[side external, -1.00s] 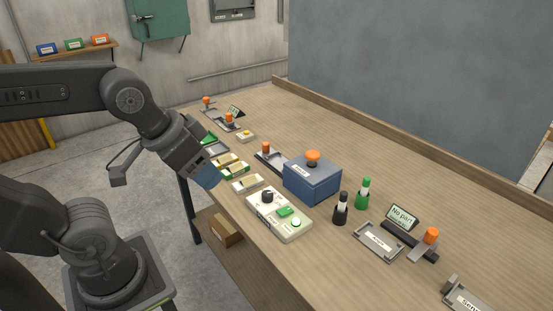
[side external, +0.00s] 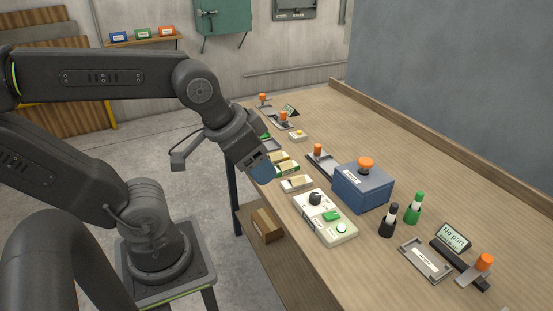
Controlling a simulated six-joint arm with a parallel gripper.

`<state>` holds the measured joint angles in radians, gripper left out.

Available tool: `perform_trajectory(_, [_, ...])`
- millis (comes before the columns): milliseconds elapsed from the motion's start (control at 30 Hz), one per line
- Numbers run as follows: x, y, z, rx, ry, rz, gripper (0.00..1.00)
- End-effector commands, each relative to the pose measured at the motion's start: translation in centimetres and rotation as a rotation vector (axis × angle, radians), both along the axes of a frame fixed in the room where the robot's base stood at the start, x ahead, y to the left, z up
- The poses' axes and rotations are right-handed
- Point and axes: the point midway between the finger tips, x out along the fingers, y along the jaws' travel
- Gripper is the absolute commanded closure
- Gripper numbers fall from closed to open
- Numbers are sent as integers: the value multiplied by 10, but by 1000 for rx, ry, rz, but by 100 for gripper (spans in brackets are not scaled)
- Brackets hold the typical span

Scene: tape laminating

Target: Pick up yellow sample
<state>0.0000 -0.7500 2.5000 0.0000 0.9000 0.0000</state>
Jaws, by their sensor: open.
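My gripper (side external: 262,171) hangs at the table's near left edge, pointing down and right. Its blue fingers show from the side, open, with nothing seen between them. Just right of it, small pale trays lie in a row: one at the back (side external: 279,157), one in the middle (side external: 287,168) and one at the front (side external: 297,184). They hold tan or yellowish pieces, too small to tell which is the yellow sample. The gripper partly covers the area behind them.
A white control box (side external: 326,221) with a black knob and green buttons stands in front of the trays. A blue box (side external: 362,188) with an orange knob stands to the right. Black (side external: 388,222) and green (side external: 413,208) bottles stand farther right. The table's back right is clear.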

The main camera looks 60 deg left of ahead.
Motion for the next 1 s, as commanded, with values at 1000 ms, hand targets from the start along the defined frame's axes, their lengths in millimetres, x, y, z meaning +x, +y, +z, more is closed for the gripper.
perform_trajectory(1000, [123, 95, 15, 74, 216, 34, 45])
